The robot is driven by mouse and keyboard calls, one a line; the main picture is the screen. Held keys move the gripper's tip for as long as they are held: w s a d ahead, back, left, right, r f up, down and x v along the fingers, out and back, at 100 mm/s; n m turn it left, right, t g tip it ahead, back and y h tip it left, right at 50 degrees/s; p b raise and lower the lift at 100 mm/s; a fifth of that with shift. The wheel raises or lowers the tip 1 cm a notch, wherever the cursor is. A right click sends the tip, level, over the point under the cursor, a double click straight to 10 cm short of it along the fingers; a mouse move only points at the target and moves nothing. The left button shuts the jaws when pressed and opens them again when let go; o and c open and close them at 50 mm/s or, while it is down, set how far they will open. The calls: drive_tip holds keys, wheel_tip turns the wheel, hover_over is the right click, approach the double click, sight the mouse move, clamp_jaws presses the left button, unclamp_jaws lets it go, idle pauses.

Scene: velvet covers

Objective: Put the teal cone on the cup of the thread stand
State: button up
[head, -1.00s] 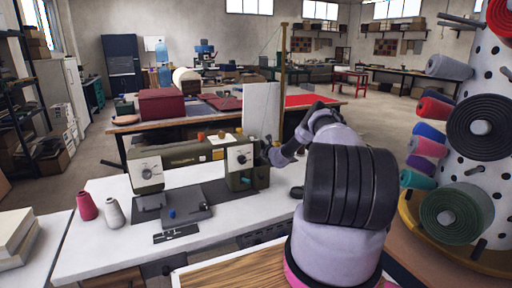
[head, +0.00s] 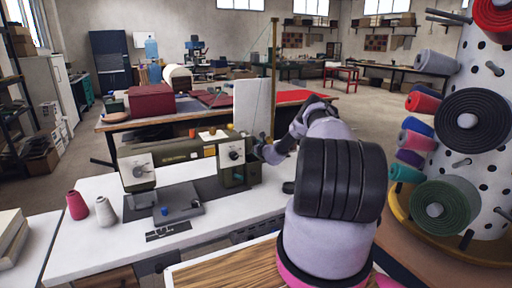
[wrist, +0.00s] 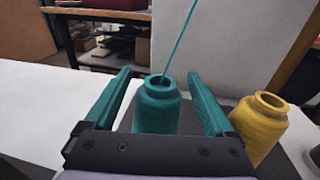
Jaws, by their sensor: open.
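The teal cone (wrist: 157,112) stands upright between the two fingers of my gripper (wrist: 159,76) in the wrist view, with a teal thread running up from its top. The fingers are open, with a visible gap on either side of the cone. The cone's base is hidden by my gripper, so I cannot tell what it rests on. In the head view the thread stand's tall brass pole (head: 274,80) rises behind the sewing machine. It also shows at the right of the wrist view (wrist: 292,62). The cup is not clearly visible. My gripper is hidden in the head view.
A yellow cone (wrist: 260,126) stands close to the right finger. The sewing machine (head: 185,150) sits on the white table (head: 110,243), with a pink cone (head: 77,205) and a grey cone (head: 105,211) at left. A white panel (head: 250,108) stands behind. A roll rack (head: 480,150) is at right.

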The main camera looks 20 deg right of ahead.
drive_tip(key=s+d, duration=0.1)
drive_tip(key=s, duration=0.9)
drive_tip(key=shift+s+d+r, duration=0.15)
drive_tip(key=shift+d+r, duration=0.15)
drive_tip(key=shift+d, duration=0.05)
